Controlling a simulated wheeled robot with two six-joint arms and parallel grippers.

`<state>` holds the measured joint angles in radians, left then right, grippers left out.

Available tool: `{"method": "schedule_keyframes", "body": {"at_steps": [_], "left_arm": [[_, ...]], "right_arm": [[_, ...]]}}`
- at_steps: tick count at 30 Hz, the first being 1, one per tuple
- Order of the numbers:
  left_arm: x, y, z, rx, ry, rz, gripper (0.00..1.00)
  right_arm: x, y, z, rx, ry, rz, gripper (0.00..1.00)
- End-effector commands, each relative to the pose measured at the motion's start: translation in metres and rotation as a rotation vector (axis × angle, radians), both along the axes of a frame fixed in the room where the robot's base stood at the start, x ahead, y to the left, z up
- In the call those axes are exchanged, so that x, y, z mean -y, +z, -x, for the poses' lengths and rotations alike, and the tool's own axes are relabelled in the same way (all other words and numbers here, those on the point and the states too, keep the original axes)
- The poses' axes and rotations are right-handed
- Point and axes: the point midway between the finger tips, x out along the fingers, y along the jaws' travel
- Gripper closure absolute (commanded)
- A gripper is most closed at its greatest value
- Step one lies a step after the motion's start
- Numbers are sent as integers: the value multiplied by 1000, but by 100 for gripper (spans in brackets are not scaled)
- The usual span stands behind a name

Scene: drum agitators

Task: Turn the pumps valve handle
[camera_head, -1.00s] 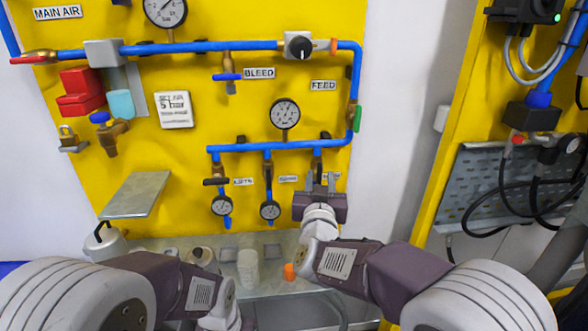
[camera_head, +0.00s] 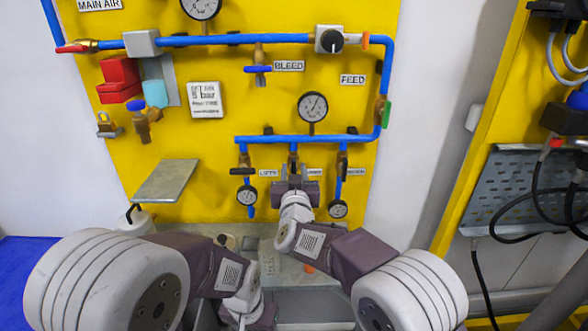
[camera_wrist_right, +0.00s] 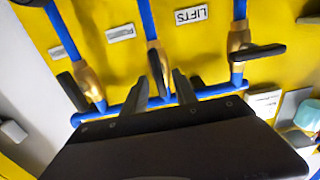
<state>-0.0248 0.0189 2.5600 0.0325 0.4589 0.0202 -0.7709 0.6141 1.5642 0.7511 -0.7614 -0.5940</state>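Three valves hang under the lower blue pipe (camera_head: 270,140) on the yellow panel. The left valve's black handle (camera_head: 244,173) lies crosswise, beside the LIFTS label (camera_wrist_right: 191,14). The middle valve's black handle (camera_wrist_right: 156,72) points along its pipe. The middle label (camera_head: 314,173) is too blurred to read. My right gripper (camera_head: 293,172) is in front of the middle valve and hides its lower part. In the right wrist view, its fingers (camera_wrist_right: 162,88) are apart, with the handle between them and gaps showing. My left gripper (camera_head: 265,318) is low at the bottom edge, its fingers hidden.
Small gauges (camera_head: 338,209) hang below the valves. A grey shelf plate (camera_head: 166,181) juts out at left. A larger gauge (camera_head: 312,107) and a green handle (camera_head: 387,114) are above right. The right valve (camera_wrist_right: 90,85) is close to my right gripper.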

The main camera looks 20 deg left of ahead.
Motion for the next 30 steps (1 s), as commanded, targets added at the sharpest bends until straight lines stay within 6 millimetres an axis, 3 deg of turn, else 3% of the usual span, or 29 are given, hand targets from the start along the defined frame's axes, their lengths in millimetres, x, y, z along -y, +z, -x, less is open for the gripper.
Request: {"method": "schedule_keyframes", "body": {"at_steps": [8, 11, 12, 22, 30], "left_arm": [[0, 0, 0, 0, 0, 0, 42], [0, 0, 0, 0, 0, 0, 42], [0, 0, 0, 0, 0, 0, 42], [0, -3, 0, 0, 0, 0, 42], [0, -16, 0, 0, 0, 0, 42]], "right_arm": [[-1, -1, -2, -1, 0, 1, 69], [-1, -1, -2, -1, 0, 1, 97], [-1, 0, -2, -1, 0, 1, 100], [0, -1, -2, -7, 0, -23, 100], [2, -4, -3, -49, -1, -171, 100]]}}
